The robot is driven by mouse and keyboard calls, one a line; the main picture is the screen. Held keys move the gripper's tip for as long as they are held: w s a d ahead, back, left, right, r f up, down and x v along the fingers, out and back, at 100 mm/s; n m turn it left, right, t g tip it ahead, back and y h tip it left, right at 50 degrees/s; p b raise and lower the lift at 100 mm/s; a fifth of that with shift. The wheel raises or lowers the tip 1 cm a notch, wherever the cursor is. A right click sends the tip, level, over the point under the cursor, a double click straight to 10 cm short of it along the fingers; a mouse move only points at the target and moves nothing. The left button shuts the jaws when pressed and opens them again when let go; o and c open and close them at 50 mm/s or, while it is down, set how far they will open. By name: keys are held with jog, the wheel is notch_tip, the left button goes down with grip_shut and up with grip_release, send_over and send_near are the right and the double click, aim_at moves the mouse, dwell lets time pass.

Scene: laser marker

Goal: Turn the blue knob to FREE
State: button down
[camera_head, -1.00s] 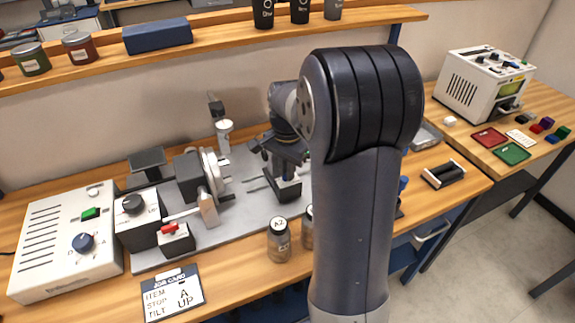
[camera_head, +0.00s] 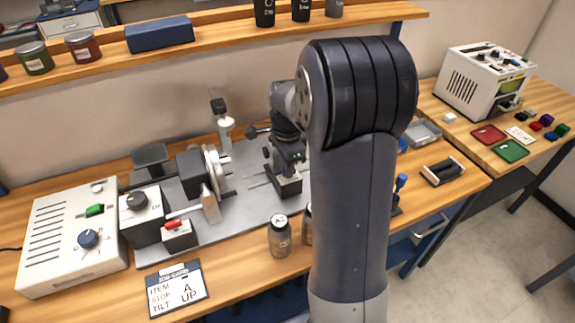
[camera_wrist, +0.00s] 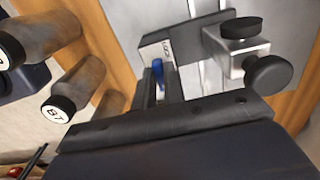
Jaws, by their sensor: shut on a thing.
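In the wrist view a small upright blue knob (camera_wrist: 158,72) stands in front of a light label plate (camera_wrist: 160,50) on a dark bar. The plate's print is small and looks like LOCK; I cannot read FREE. My gripper (camera_wrist: 160,88) has its two narrow fingers on either side of the blue knob, shut on it. The knob's lower part is hidden by the fingers and gripper body. In the head view my wrist is over the rig's dark post, and the arm hides much there; I cannot make out the held knob or fingertips.
Black round knobs (camera_wrist: 270,77) on a silver block stand close right of the gripper in the wrist view. Bottles (camera_wrist: 75,88) stand at left. In the head view, a white control box (camera_head: 70,240) with a blue dial and a job card (camera_head: 177,288) are at left.

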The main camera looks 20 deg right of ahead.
jog(key=c, duration=1.5)
grip_release()
notch_tip(320, 180, up, 11)
jog(key=shift+f, duration=0.1)
notch_tip(320, 180, up, 7)
jog(key=p, duration=0.7)
